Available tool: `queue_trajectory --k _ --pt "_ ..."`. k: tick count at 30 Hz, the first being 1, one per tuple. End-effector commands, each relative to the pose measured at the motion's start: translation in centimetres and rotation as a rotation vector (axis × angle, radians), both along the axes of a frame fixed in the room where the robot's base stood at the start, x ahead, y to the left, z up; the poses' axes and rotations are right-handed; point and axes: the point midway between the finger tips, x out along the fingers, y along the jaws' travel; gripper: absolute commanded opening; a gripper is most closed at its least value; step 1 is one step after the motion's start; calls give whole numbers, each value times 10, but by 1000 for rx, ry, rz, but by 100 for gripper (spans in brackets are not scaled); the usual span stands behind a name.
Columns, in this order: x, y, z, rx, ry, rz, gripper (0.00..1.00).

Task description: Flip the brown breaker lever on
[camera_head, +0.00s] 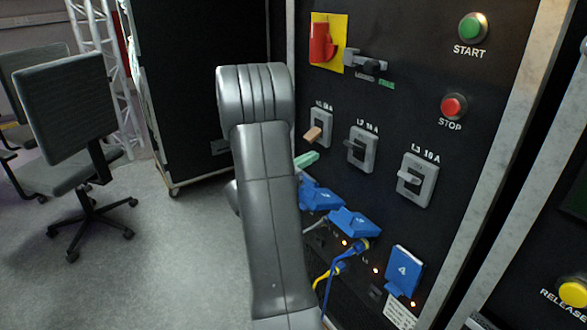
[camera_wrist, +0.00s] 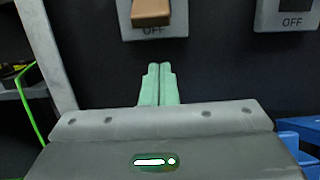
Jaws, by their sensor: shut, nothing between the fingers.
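The brown breaker lever (camera_head: 313,134) sticks out of the leftmost of three grey breaker plates on the black panel. In the wrist view the brown lever (camera_wrist: 151,12) is at the top edge, partly cut off, over the word OFF on its plate (camera_wrist: 172,31). My gripper (camera_wrist: 158,68) has pale green fingers pressed together with nothing between them. The fingertips lie just below the plate in the wrist view; I cannot tell whether they touch anything. In the head view the gripper (camera_head: 308,159) shows just below the brown lever, and my arm hides part of the panel's left side.
Two more breakers, L2 (camera_head: 362,149) and L3 (camera_head: 416,180), sit to the right. Above are a red rotary switch (camera_head: 321,42), a green START button (camera_head: 472,28) and a red STOP button (camera_head: 454,106). Blue socket covers (camera_head: 354,223) and cables (camera_head: 345,262) lie below.

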Motion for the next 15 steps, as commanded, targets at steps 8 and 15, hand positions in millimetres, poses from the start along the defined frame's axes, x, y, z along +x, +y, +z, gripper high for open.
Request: queue_trajectory --k 8,15 --pt "-4 6 29 0 -2 1 0" --pt "-7 10 36 -1 1 0 0"
